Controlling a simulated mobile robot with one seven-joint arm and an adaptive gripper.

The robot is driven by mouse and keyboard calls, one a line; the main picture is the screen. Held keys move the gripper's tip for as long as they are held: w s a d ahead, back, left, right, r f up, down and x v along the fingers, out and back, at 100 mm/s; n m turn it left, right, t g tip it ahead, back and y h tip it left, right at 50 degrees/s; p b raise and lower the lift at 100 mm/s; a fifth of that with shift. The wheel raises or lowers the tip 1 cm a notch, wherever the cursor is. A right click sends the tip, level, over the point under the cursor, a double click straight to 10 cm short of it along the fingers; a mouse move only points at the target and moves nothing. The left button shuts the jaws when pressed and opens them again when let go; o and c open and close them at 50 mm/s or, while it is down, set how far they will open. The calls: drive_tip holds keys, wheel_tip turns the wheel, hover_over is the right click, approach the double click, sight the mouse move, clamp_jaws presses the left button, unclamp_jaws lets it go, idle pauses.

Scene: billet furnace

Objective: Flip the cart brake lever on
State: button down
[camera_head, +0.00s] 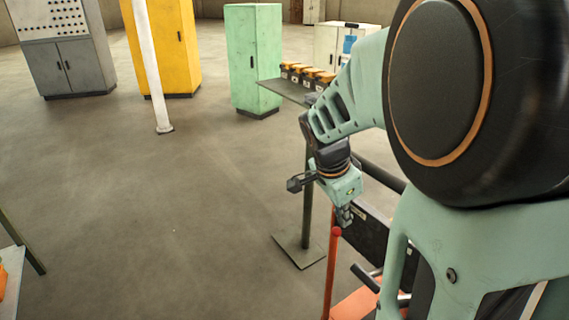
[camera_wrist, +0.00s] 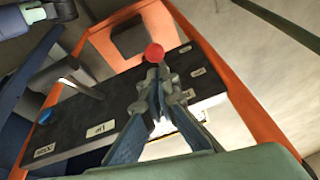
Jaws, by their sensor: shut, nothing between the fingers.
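The orange cart (camera_head: 352,306) stands at the lower right in the head view, partly hidden by my arm. In the wrist view the red knob (camera_wrist: 154,53) shows just beyond my fingertips, over a black panel (camera_wrist: 118,103) with small white labels. I cannot tell whether the fingers touch it or which control is the brake lever. My gripper (camera_head: 345,219) is shut and empty beside the knob; its closed fingers (camera_wrist: 157,78) also show in the wrist view.
The panel also has a grey bar (camera_wrist: 86,89) and a blue knob (camera_wrist: 45,116). A stand (camera_head: 299,250) is behind my gripper, near a shelf with orange-topped items (camera_head: 308,72). Green (camera_head: 254,58) and yellow (camera_head: 172,45) cabinets stand farther back. The left floor is mostly clear.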

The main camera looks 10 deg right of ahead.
sight(336, 232)
drive_tip(key=shift+w+d+f, duration=0.1)
drive_tip(key=shift+d+f, duration=0.1)
drive_tip(key=shift+f, duration=0.3)
drive_tip(key=shift+a+f+b, duration=0.25)
drive_tip(key=shift+a+b, duration=0.05)
drive_tip(key=shift+b, duration=0.05)
drive_tip(key=shift+s+a+f+b, duration=0.2)
drive_tip(key=shift+a+f+b, duration=0.2)
drive_tip(key=shift+f+b, duration=0.15)
drive_tip(key=shift+s+a+f+b, duration=0.2)
drive_tip(key=shift+a+f+b, duration=0.2)
drive_tip(key=shift+b, duration=0.1)
drive_tip(key=shift+s+a+f+b, duration=0.2)
drive_tip(key=shift+a+f+b, duration=0.35)
drive_tip(key=shift+f+b, duration=0.35)
drive_tip(key=shift+r, duration=0.1)
drive_tip(key=shift+r+p, duration=0.55)
drive_tip(key=shift+r, duration=0.2)
drive_tip(key=shift+a, duration=0.15)
